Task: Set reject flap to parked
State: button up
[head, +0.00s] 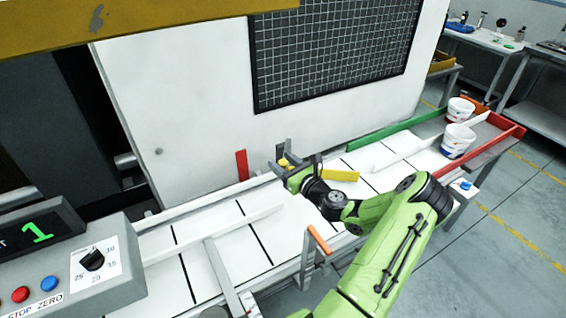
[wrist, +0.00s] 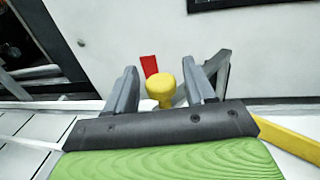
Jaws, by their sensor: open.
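A yellow knob (wrist: 161,90) stands upright between the two grey fingers of my gripper (wrist: 159,72) in the wrist view, with a gap on each side. In the head view my gripper (head: 287,169) is open at the conveyor's far side, around the small yellow knob (head: 283,162). A yellow bar (head: 341,176), which looks like the reject flap, lies just right of my gripper; it also shows at the right of the wrist view (wrist: 288,142). My gripper hides the link between knob and bar. A red plate (head: 242,165) stands left of the knob.
The white conveyor (head: 215,246) has low rails. A grey bracket (wrist: 219,72) stands right of the knob. An orange-handled lever (head: 319,238) is on the near side. Two white tubs (head: 458,139) stand right, near a red-walled tray (head: 496,122). A control box (head: 84,271) is front left.

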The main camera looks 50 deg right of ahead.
jog(key=shift+w, duration=0.1)
grip_shut()
dwell(0.3)
